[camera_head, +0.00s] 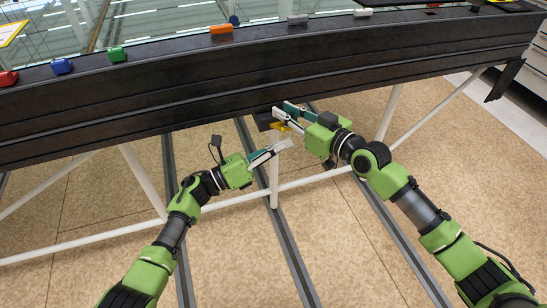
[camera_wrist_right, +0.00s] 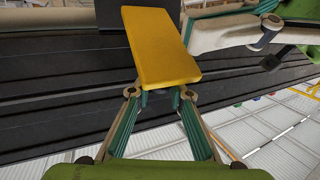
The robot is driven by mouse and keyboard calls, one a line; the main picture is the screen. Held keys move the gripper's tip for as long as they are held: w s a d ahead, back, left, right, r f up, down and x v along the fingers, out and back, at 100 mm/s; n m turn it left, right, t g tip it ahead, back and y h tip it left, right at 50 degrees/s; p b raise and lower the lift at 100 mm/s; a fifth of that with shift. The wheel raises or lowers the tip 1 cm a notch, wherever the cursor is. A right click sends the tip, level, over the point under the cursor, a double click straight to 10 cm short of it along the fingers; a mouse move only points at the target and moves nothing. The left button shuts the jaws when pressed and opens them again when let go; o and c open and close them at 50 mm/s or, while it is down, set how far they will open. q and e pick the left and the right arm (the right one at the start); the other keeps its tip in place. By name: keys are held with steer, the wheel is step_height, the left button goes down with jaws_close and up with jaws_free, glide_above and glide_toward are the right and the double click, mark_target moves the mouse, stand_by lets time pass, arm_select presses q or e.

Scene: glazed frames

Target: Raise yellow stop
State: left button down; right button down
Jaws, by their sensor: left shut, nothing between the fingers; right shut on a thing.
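The yellow stop (camera_head: 279,126) is a small flat plate at the lower edge of the dark beam, beside a black block (camera_head: 264,121). In the right wrist view the yellow stop (camera_wrist_right: 162,48) is large, and the fingertips of my right gripper (camera_wrist_right: 160,97) are shut on its near end. My right gripper (camera_head: 279,110) also shows in the head view, reaching in from the right. My left gripper (camera_head: 289,144) is shut and empty, just below the stop. It also shows in the right wrist view (camera_wrist_right: 225,33), close beside the plate; I cannot tell whether they touch.
The long dark conveyor beam (camera_head: 190,90) crosses the view. Along its top sit red (camera_head: 8,78), blue (camera_head: 62,66), green (camera_head: 117,54) and orange (camera_head: 221,29) pieces. White legs and a cross bar (camera_head: 100,236) stand below. Dark rails run along the floor (camera_head: 95,200).

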arm_select(q)
steer(key=shift+w+a+r, duration=0.15)
steer(key=shift+w+r, duration=0.3)
steer(key=shift+r, duration=0.25)
arm_select(e)
steer(key=shift+w+d+f, duration=0.15)
steer(key=shift+d, duration=0.15)
